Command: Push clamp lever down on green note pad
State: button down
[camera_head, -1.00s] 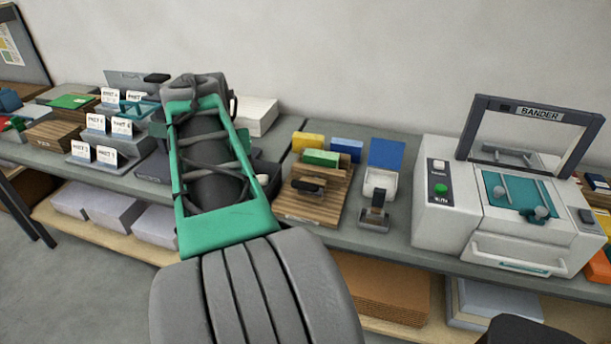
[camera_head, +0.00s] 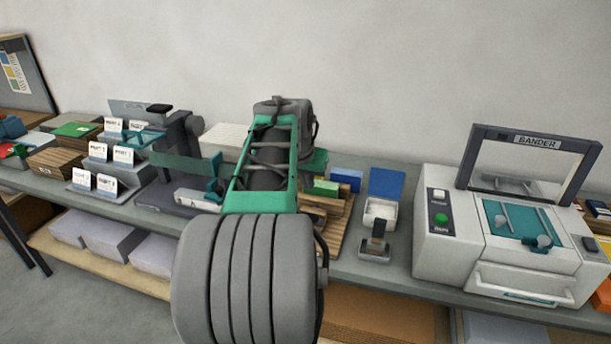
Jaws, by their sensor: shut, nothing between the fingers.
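A small green block (camera_head: 325,187), which looks like the green note pad, sits on a stepped wooden stand (camera_head: 334,222). My arm covers the left part of this stand in the head view. The black lever-like part at the front of the stand is hidden behind my arm. A blue block (camera_head: 346,178) stands behind the green one. My gripper's fingers do not show; only the grey and green arm links are visible, reaching over the bench just left of the stand. I cannot tell how far the fingers are from the lever.
The white bander machine (camera_head: 450,250) is further right. A grey device with a teal guard (camera_head: 190,197) and card holders (camera_head: 106,183) are left.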

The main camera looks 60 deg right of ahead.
jog(key=x, duration=0.4)
jog(key=shift+s+a+f, duration=0.2)
jog(key=shift+a+f, duration=0.65)
jog(key=shift+a, duration=0.3)
jog(key=shift+a+f, duration=0.2)
jog(key=shift+a, duration=0.15)
jog(key=shift+f, duration=0.25)
jog(key=shift+s, duration=0.1)
